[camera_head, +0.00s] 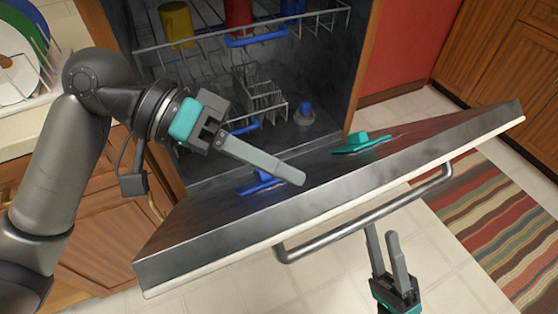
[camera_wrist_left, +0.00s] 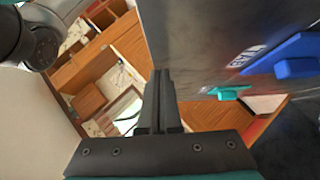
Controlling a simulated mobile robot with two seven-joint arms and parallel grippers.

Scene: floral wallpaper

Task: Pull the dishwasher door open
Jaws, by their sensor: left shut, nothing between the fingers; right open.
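The dishwasher door (camera_head: 440,140) is partly open and leans outward, its inner metal face up. The silver handle (camera_head: 360,220) runs along its outer side. My left gripper (camera_head: 298,180) is shut and empty, over the inner side of the door; I cannot tell if it touches. In the left wrist view, its closed fingers (camera_wrist_left: 160,75) lie beside the door's metal face (camera_wrist_left: 195,45). My right gripper (camera_head: 384,230) is open and empty just below the handle, apart from it.
Racks (camera_head: 240,40) with a yellow cup (camera_head: 177,25) and a red cup (camera_head: 238,14) stand inside the dishwasher. Blue and teal (camera_head: 362,143) fittings sit on the door's inner face. A striped rug (camera_head: 500,220) lies on the tiled floor at right. A plate rack is on the left counter.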

